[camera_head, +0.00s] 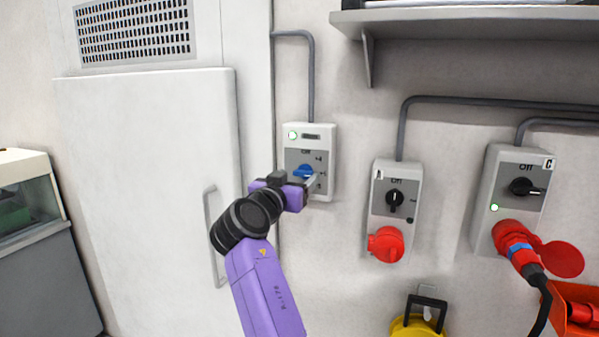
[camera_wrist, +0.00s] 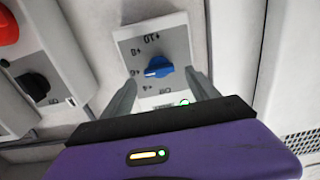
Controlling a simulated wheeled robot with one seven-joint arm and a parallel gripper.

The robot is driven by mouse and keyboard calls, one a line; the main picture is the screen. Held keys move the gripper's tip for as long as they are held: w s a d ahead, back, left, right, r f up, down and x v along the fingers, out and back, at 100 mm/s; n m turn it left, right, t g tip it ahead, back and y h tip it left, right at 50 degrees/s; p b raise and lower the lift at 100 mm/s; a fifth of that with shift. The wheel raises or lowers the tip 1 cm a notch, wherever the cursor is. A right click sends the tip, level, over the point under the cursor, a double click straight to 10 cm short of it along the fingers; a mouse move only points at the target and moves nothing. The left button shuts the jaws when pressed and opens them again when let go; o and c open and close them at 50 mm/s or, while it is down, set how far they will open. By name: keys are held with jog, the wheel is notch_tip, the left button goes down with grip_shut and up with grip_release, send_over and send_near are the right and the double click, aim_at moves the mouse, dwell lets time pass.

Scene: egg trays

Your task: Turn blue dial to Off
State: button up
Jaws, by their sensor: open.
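The blue dial (camera_head: 303,171) sits on a grey plate of a white wall box (camera_head: 322,140) with a lit green-white lamp at its top left. In the wrist view the blue dial (camera_wrist: 158,67) shows between my fingers, with marks around it on the plate. In the wrist view my gripper (camera_wrist: 165,95) is open, one finger on each side of the dial, with no clear contact.
A switch box with a black dial (camera_head: 395,198) and a red socket (camera_head: 386,244) is to the right. Farther right is another box (camera_head: 497,180) with a red plug and cable. A white door with a handle (camera_head: 212,235) is left. A shelf (camera_head: 465,25) juts out above.

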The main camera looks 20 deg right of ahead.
aim_at(304, 173)
jog(key=shift+x, duration=1.45)
jog(key=shift+c, duration=0.2)
jog(key=c, duration=1.3)
